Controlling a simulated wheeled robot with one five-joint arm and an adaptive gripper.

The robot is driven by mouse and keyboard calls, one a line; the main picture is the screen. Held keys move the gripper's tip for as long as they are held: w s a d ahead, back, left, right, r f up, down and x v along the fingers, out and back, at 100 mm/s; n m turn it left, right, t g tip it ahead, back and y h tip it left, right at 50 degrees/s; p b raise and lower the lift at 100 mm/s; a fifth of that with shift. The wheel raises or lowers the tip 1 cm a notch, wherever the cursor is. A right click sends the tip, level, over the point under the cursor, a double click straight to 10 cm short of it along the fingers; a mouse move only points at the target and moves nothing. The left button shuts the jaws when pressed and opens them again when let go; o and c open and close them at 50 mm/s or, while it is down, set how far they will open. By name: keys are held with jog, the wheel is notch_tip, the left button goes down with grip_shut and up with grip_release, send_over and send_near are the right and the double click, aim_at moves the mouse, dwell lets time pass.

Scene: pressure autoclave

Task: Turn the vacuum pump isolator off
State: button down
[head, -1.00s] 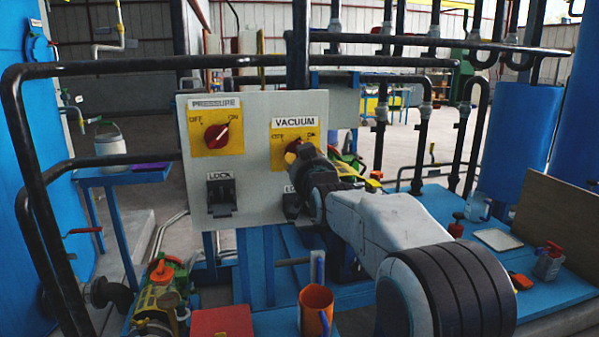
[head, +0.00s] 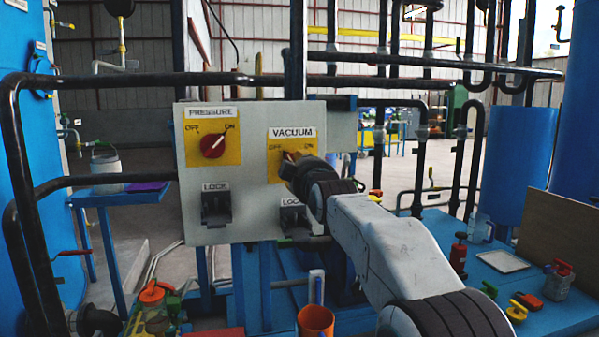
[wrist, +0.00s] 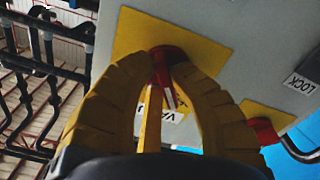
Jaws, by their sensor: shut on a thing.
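The vacuum isolator (head: 277,175) is a yellow plate with OFF and ON marks, under a VACUUM label (head: 292,132), on the right of the grey panel (head: 258,220). Its red knob (head: 290,155) is mostly hidden behind my gripper (head: 296,169) in the head view. In the wrist view, my gripper's yellow ridged fingers (wrist: 165,75) are shut on the red knob (wrist: 163,57), one on each side. A white pointer mark shows on the knob between the fingers. Where it points against the plate's marks I cannot tell.
The pressure isolator's red knob (head: 213,146) points toward ON, left on the same panel. Black lock hasps (head: 217,208) sit below. Black pipes (head: 95,79) cross above and left of the panel. An orange mug (head: 316,322) stands below, and a blue bench (head: 490,295) lies right.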

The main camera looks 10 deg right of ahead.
jog(key=shift+r+n, duration=0.1)
jog(key=shift+n, duration=0.7)
jog(key=shift+a, duration=0.1)
jog(key=c, duration=1.1)
grip_release()
jog(key=shift+s, duration=0.1)
jog(key=s, duration=1.1)
jog(key=shift+s, duration=0.35)
